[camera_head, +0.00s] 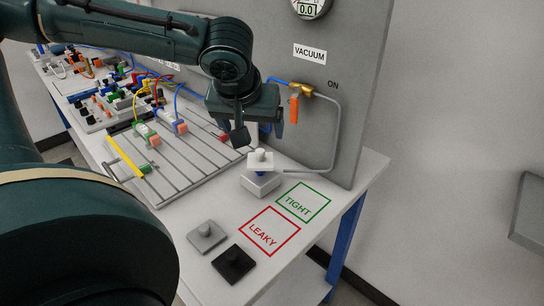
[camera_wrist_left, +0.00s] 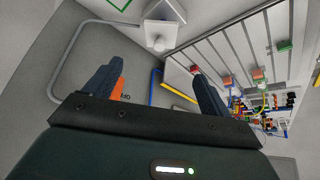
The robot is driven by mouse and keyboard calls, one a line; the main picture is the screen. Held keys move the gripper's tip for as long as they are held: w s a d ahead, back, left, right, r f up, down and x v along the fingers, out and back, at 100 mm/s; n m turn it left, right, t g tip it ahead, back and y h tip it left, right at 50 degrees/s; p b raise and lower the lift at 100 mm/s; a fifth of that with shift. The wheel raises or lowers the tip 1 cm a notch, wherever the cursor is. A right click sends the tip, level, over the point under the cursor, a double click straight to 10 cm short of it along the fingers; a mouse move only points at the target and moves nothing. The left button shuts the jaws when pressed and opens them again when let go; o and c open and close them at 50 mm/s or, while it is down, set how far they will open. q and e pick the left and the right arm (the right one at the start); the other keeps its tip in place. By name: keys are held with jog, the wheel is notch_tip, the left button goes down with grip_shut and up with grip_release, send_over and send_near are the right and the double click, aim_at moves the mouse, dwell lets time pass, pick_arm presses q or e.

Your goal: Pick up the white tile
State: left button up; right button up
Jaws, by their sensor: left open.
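My right gripper is not in view.
A grey tile (camera_head: 207,237) and a black tile (camera_head: 234,264) lie at the table front, beside the red LEAKY square (camera_head: 269,233) and green TIGHT square (camera_head: 303,202), both empty. An upright grey panel (camera_head: 335,130) with an orange-handled valve (camera_head: 294,106) stands close behind the gripper.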

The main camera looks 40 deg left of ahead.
aim_at(259, 151)
pick_arm(q)
jog(key=x, duration=1.1)
jog(key=shift+f+b, duration=0.15)
jog(key=shift+b, duration=0.2)
jog(key=c, duration=1.2)
